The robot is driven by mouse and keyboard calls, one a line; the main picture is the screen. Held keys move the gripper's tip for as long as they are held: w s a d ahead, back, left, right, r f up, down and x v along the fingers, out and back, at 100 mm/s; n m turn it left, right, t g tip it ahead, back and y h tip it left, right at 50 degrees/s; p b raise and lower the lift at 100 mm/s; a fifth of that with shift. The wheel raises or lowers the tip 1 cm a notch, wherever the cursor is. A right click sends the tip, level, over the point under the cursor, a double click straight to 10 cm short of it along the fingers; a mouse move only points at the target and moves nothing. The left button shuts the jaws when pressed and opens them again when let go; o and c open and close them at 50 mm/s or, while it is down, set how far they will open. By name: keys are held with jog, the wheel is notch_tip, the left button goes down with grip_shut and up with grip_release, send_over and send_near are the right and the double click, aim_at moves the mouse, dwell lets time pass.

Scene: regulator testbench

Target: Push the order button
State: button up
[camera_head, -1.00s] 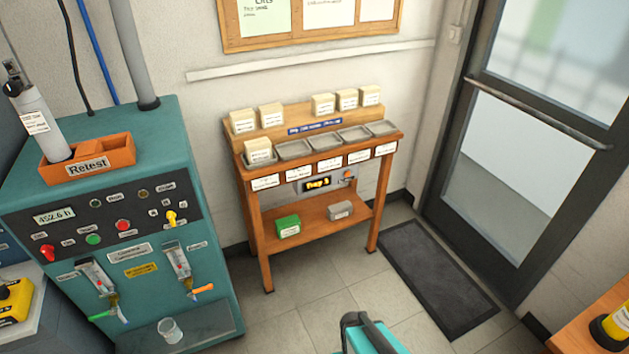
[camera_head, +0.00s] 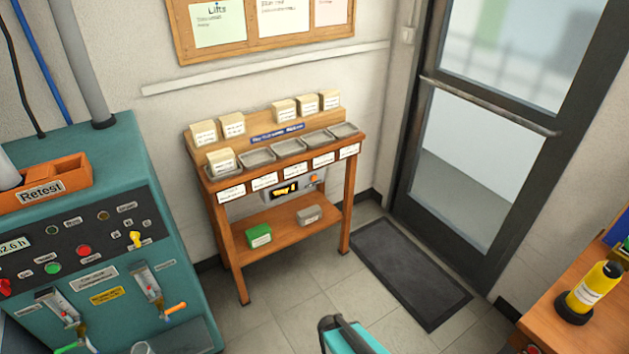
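A small grey unit (camera_head: 275,197) with a lit yellow display hangs under the front edge of a wooden stand (camera_head: 347,205) against the wall. An orange button (camera_head: 313,180) sits at the right of this display. It is the likely order button, but any label on it is too small to read. Nothing touches it. My gripper's fingers are not in view. A teal and black piece shows at the bottom edge, well in front of the stand; I cannot tell whether it is part of my arm.
A teal test bench (camera_head: 95,149) stands at the left with knobs and an orange Retest tray (camera_head: 75,175). A dark floor mat (camera_head: 410,270) lies before the glass door (camera_head: 475,165). A wooden bench (camera_head: 510,318) with a yellow cylinder (camera_head: 595,290) is at the right. Floor before the stand is clear.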

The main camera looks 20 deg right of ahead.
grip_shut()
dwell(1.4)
